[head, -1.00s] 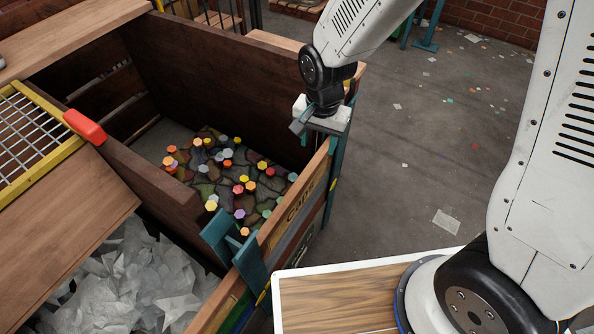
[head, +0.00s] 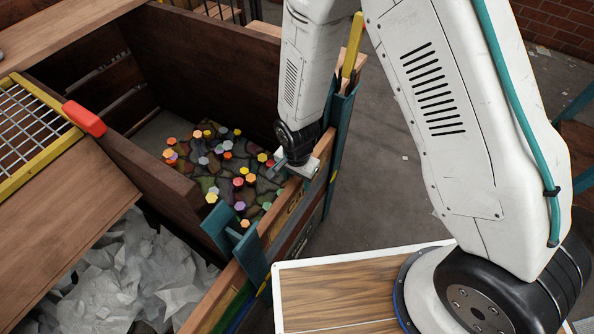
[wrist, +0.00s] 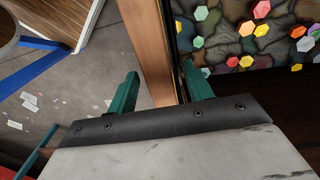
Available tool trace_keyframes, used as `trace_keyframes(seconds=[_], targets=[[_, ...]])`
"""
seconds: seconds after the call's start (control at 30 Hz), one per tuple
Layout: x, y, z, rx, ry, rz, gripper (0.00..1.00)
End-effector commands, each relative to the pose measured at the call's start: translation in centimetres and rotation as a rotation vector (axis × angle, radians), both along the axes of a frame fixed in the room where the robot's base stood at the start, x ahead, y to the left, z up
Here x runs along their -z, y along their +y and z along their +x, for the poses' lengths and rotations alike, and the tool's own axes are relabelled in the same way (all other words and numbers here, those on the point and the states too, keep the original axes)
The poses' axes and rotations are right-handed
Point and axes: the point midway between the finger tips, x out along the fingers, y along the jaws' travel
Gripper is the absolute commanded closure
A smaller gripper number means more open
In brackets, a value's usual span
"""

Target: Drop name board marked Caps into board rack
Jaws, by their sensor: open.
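The wooden name board (head: 278,224) stands on edge along the crate's near right side. Only part of its dark lettering shows; my gripper and arm cover the rest in the head view. The board rack has a teal bracket (head: 236,243) at the near end and another teal upright (head: 341,135) at the far end, with the board spanning between them. My gripper (head: 297,170) is open at the board's upper edge. In the wrist view my gripper (wrist: 160,88) has its teal fingers apart, with the board's wooden edge (wrist: 149,45) running between them; contact cannot be told.
The dark wooden crate (head: 205,55) holds several coloured caps. White crumpled scraps (head: 105,270) lie in the bin at lower left. A red-handled yellow mesh frame (head: 30,125) is at left. Open floor (head: 385,190) lies right of the rack.

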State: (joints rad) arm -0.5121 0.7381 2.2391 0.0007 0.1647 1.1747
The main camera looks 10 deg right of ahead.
Motion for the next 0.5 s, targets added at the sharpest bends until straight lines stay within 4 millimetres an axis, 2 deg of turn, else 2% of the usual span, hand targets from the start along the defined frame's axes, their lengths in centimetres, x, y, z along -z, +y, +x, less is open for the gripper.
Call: trace_keyframes(seconds=[0.33,0.37,0.5], targets=[[0.59,0.04,0.00,-0.001,-0.001,0.001,0.49],[0.59,0.04,0.00,-0.001,-0.001,0.001,0.52],[0.58,0.03,0.00,-0.001,-0.001,0.001,0.91]])
